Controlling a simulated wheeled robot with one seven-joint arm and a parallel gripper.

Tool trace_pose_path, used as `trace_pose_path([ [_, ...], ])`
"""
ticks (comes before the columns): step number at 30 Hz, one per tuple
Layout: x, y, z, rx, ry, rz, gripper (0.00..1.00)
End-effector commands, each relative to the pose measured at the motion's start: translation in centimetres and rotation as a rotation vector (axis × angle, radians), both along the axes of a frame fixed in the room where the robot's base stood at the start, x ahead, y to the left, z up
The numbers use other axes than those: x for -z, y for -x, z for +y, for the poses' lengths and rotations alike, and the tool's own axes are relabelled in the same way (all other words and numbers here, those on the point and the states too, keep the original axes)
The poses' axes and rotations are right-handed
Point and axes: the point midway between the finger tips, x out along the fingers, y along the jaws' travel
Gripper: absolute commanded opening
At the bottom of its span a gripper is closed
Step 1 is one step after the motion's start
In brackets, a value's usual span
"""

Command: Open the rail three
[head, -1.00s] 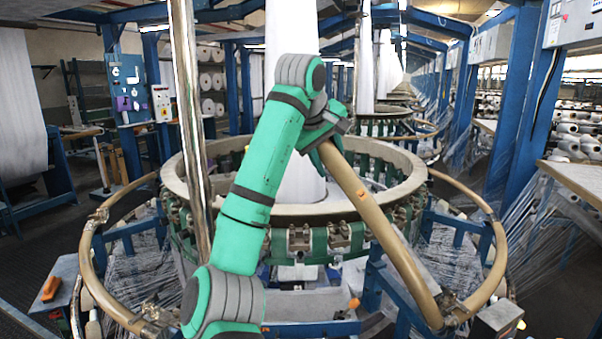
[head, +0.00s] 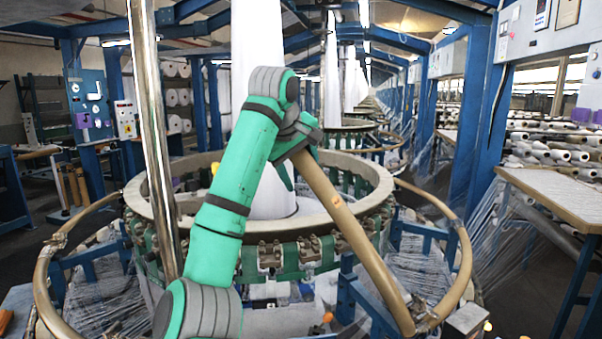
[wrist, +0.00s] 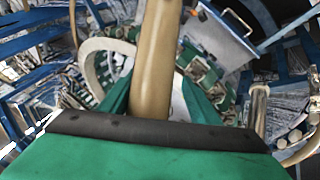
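The circular loom's guide rail is a tan ring in curved sections. One section, the raised rail (head: 352,232), tilts up from its hinge at the front right of the ring to my gripper (head: 288,162). In the wrist view this rail (wrist: 157,60) runs between the two green fingers of my gripper (wrist: 160,98). The left finger is close beside the rail, and a pale gap shows between the rail and the right finger. My gripper looks open around the rail's upper end. The left rail section (head: 46,285) and the right rail section (head: 462,245) lie level.
The loom's pale ring (head: 365,200) stands behind the raised rail, with a white fabric column (head: 258,60) at its centre. A shiny vertical pole (head: 152,130) stands left of my arm. A table (head: 560,195) is at right. Thread sheets flank the loom.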

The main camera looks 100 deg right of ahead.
Motion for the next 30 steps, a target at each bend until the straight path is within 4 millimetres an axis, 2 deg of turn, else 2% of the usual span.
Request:
trace_pose_path([
  [8,-0.7,-0.3,0.4,-0.002,0.001,0.0,0.55],
  [21,-6.7,-2.1,4.7,-0.001,0.002,-0.001,0.55],
  [30,-8.5,-2.6,6.0,-0.001,0.0,-0.001,0.55],
])
